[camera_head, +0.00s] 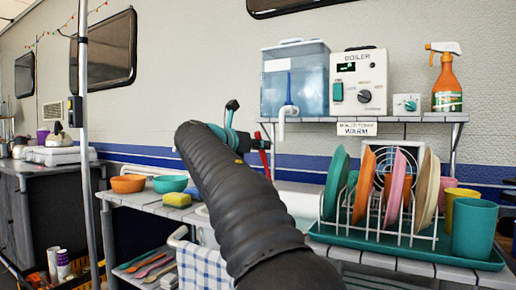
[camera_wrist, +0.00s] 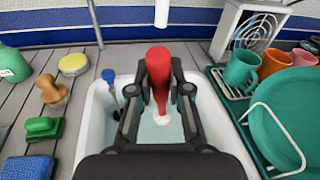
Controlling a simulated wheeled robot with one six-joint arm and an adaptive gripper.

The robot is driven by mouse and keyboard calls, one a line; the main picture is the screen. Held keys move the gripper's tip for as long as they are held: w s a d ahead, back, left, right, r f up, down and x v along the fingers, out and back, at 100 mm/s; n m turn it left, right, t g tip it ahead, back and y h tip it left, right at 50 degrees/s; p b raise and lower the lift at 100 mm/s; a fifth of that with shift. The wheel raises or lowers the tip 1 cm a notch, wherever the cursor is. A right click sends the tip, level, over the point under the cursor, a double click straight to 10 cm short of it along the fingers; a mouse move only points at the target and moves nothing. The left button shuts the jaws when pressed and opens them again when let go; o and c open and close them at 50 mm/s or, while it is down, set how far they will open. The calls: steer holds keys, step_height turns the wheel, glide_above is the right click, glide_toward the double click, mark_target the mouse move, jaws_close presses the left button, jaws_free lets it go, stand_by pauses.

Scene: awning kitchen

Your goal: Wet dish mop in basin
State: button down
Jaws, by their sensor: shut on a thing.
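In the wrist view my gripper (camera_wrist: 161,88) is shut on a red-handled tool, seemingly the dish mop (camera_wrist: 158,65). Its thick red end points toward the wall, and its lower part reaches down between the fingers over the basin. In the head view my arm hides most of the basin, and a bit of the red handle (camera_head: 265,158) shows beside my gripper (camera_head: 262,143). A white spout (camera_wrist: 161,12) hangs above the basin's far side.
A blue-topped tool (camera_wrist: 108,75) leans at the basin's left inside edge. Wooden-knobbed and green brushes (camera_wrist: 43,128) lie left on the slatted counter. A dish rack (camera_head: 335,232) with plates and cups stands right. The water tank (camera_head: 295,80) and boiler (camera_head: 358,82) stand on the shelf above.

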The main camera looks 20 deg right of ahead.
step_height(320, 180, down, 9)
steer(key=b, duration=0.3)
steer(key=shift+r, duration=0.15)
stand_by(0.4)
steer(key=shift+a, duration=0.1)
stand_by(0.5)
step_height(320, 180, up, 11)
steer(key=p, duration=1.2)
stand_by(2.3)
step_height(320, 180, up, 2)
steer(key=p, duration=0.2)
steer(key=shift+r+p, duration=0.2)
steer(key=shift+p, duration=0.1)
steer(key=shift+r+b, duration=0.3)
steer(key=shift+r, duration=0.4)
